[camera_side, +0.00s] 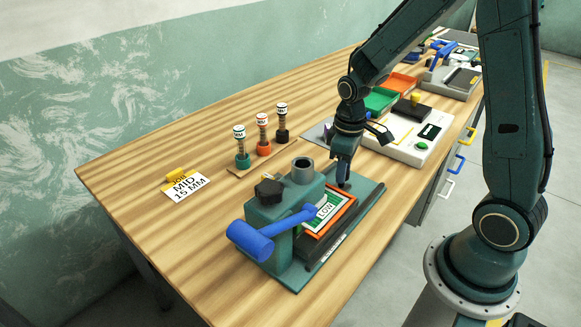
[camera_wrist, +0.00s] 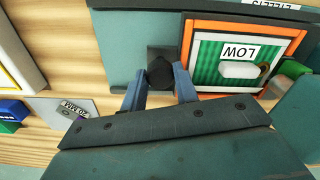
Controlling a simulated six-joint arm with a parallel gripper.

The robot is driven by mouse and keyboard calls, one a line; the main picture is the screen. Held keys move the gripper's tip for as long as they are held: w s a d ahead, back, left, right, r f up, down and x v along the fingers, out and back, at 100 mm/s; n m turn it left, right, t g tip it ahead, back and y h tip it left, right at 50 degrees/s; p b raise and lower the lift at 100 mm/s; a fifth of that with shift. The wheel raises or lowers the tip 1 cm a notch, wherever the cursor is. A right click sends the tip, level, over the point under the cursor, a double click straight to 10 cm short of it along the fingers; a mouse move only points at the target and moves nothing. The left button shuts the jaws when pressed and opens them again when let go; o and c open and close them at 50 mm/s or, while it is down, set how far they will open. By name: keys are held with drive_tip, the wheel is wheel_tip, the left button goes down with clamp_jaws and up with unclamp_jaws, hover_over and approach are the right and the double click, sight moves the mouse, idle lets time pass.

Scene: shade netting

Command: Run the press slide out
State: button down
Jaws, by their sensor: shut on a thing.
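The press (camera_side: 275,205) is a dark green body on a green base plate, with a blue lever (camera_side: 270,232) reaching across its front. Its slide is an orange-framed tray (camera_side: 341,217) holding a green striped piece with a white "LOW" label; it also shows in the wrist view (camera_wrist: 187,55). A dark round knob (camera_wrist: 160,72) sits at the slide's end. My gripper (camera_side: 343,183) is down at that far end of the slide, and in the wrist view its blue fingers (camera_wrist: 160,88) are shut on the knob. The lever partly covers the slide in the side view.
A yellow-tagged card reading "MID 15 MM" (camera_side: 184,187) lies left of the press. Three capped stands, green (camera_side: 242,160), orange (camera_side: 263,148) and black (camera_side: 282,136), stand behind it. A white device (camera_side: 405,150), green tray (camera_side: 380,101) and orange tray (camera_side: 399,82) lie beyond my gripper.

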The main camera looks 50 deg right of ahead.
drive_tip(key=d, duration=1.2)
drive_tip(key=shift+d, duration=0.3)
drive_tip(key=c, duration=1.1)
unclamp_jaws()
drive_tip(key=shift+d, duration=0.1)
drive_tip(key=shift+o, duration=0.2)
drive_tip(key=shift+r, duration=0.15)
wheel_tip(320, 180, up, 14)
drive_tip(key=shift+f, duration=0.2)
